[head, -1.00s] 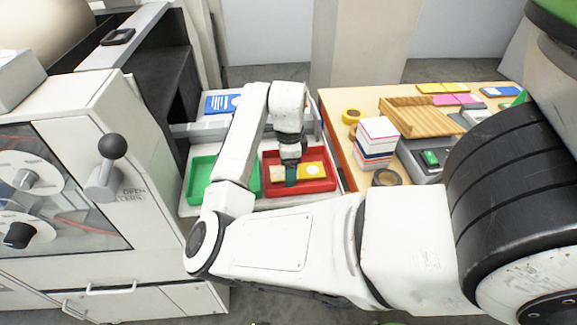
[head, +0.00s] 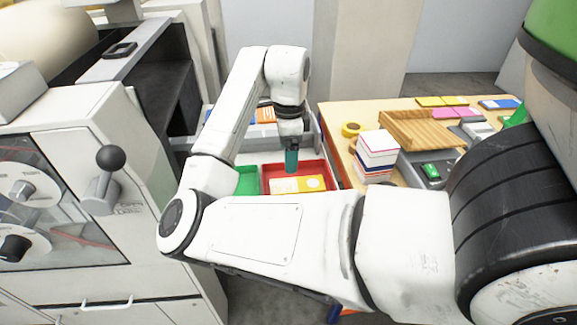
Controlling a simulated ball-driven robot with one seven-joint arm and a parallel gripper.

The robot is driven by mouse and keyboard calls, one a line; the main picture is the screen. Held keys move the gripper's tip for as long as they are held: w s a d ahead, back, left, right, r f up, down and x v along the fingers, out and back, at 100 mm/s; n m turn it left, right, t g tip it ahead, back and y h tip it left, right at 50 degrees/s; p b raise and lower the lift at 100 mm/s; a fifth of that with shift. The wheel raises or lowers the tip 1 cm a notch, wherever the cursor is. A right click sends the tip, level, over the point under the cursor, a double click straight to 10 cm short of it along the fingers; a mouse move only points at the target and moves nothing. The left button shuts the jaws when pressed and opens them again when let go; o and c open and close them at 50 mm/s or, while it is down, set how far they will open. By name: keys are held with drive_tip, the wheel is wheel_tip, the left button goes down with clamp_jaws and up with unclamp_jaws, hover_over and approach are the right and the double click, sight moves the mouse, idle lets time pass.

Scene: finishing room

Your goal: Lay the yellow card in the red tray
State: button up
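A yellow card (head: 311,183) with a pale left part lies flat inside the red tray (head: 325,168). My gripper (head: 291,168) points down over the tray, with its teal fingers just above and behind the card. The fingers show as one block from this side, so the gap between them is hidden. The card looks apart from the fingertips.
A green tray (head: 247,182) stands left of the red one, partly hidden by my arm. An orange-and-white card (head: 265,115) lies behind. The wooden table (head: 345,116) at right holds a white stack (head: 377,146), tape (head: 352,129), a ribbed wooden rack (head: 420,128) and several cards.

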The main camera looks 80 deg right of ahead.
wheel_tip(320, 180, up, 2)
drive_tip(key=shift+c, duration=0.3)
idle(1.3)
